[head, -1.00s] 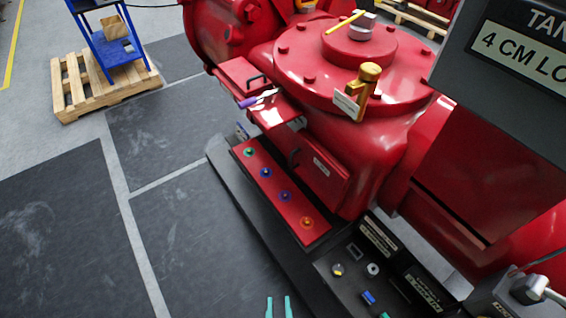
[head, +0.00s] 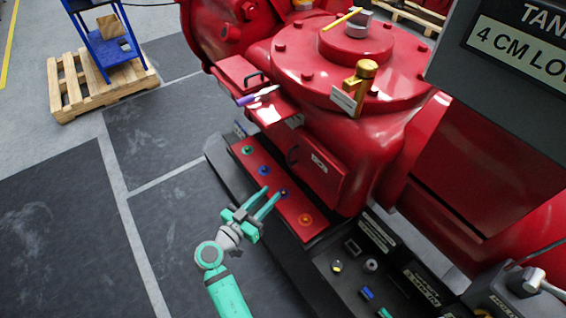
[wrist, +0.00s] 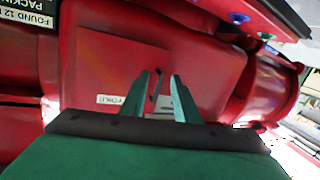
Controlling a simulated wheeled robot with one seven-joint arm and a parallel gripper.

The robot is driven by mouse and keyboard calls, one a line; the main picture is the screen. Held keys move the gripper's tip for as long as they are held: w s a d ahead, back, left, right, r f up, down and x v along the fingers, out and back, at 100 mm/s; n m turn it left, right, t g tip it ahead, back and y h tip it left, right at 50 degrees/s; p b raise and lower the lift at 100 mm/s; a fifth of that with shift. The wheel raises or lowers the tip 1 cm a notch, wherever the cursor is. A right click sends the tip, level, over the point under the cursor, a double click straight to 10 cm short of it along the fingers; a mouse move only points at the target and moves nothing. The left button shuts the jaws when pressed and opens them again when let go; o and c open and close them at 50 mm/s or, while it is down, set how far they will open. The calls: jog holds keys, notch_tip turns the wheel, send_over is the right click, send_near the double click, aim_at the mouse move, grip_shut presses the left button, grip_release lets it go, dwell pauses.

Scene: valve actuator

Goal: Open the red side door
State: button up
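My gripper (head: 271,192) is open and empty, left of and in front of the door, over the red strip with coloured knobs. In the wrist view the door (wrist: 190,65) fills the middle. The dark handle (wrist: 157,97) appears between my fingertips (wrist: 159,80), with a gap to each; its depth from them is unclear.
The red strip (head: 273,197) with several coloured knobs runs below the door. A red ledge (head: 268,108) with a purple-handled tool is above left. A dark control panel (head: 350,265) stands lower right.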

notch_tip(320, 180, up, 6)
jog(key=w+a+m+h, duration=0.2)
jog(key=a+m, duration=0.1)
jog(key=x, duration=1)
jog(key=shift+d, duration=0.6)
jog(key=shift+s+f, duration=0.1)
jog(key=shift+s, duration=0.05)
grip_shut()
